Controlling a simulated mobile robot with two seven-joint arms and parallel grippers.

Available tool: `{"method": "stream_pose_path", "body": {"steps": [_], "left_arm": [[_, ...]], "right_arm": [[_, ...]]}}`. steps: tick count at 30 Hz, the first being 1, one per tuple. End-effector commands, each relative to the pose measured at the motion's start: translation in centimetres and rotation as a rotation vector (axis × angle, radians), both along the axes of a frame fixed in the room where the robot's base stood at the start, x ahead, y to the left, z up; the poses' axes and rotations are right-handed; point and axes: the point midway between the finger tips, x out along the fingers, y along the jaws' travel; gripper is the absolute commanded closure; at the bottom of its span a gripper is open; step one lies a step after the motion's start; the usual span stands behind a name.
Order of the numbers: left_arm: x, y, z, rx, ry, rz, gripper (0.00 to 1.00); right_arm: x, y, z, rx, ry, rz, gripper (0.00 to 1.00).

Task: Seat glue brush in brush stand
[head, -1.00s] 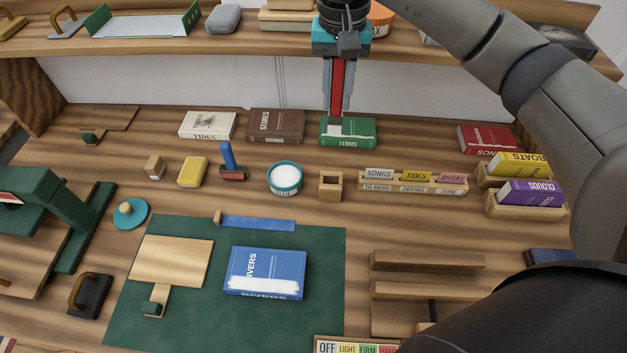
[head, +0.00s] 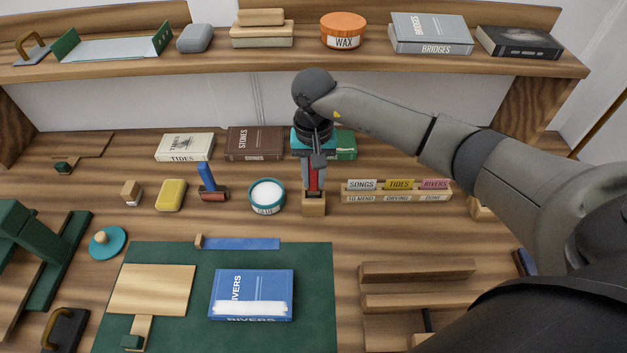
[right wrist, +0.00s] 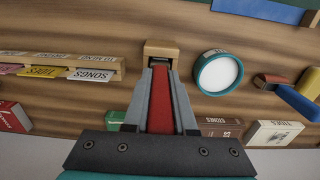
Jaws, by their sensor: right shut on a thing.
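The glue brush (head: 314,181), with a red handle, is upright between the fingers of my right gripper (head: 314,187), which is shut on it. The wooden brush stand (head: 313,207) is a small block directly below the fingers. The brush's lower end meets the stand's top; how deep it sits inside is hidden. In the right wrist view the red brush (right wrist: 160,104) runs between the grey fingers toward the stand (right wrist: 161,46), its tip hidden. My left gripper is not in view.
The glue pot (head: 266,196) stands just left of the stand. A card rack (head: 396,196) is close on the right. The green book (head: 345,146) lies behind the arm. A blue book (head: 250,290) with a white streak lies on the green mat (head: 180,333) in front.

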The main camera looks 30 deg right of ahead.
Motion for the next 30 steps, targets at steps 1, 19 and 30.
{"method": "stream_pose_path", "body": {"steps": [1, 19, 30], "left_arm": [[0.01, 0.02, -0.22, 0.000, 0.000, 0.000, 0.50], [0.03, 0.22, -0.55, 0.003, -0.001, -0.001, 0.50], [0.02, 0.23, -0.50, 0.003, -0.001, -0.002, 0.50]], "right_arm": [[-0.06, 0.06, -0.97, 0.002, 0.002, -0.001, 1.00], [0.00, 0.01, -1.75, 0.001, 0.000, 0.000, 0.59], [-0.01, 0.02, -1.71, 0.000, 0.000, 0.001, 0.46]]}}
